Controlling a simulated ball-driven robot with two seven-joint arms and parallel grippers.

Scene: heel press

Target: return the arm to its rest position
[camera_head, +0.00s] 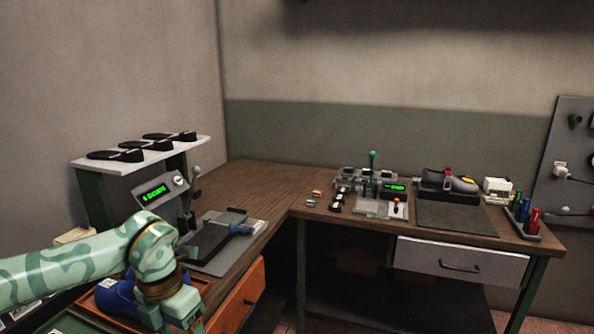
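My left arm, pale green with darker swirls, comes in from the left edge. Its gripper (172,314) points down at the bottom of the view, beside a blue object (116,299) that looks like a shoe in an orange-edged tray. The gripper's tips are cut off or hidden at the lower edge, so I cannot tell whether it is open or holds anything. My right arm and gripper are not in view.
A press with a green display (154,193) and a lever stands close behind my arm. A blue-handled tool (230,228) lies beside it. An orange drawer (238,297) sticks out nearby. The wooden worktop (268,192) at the corner is clear.

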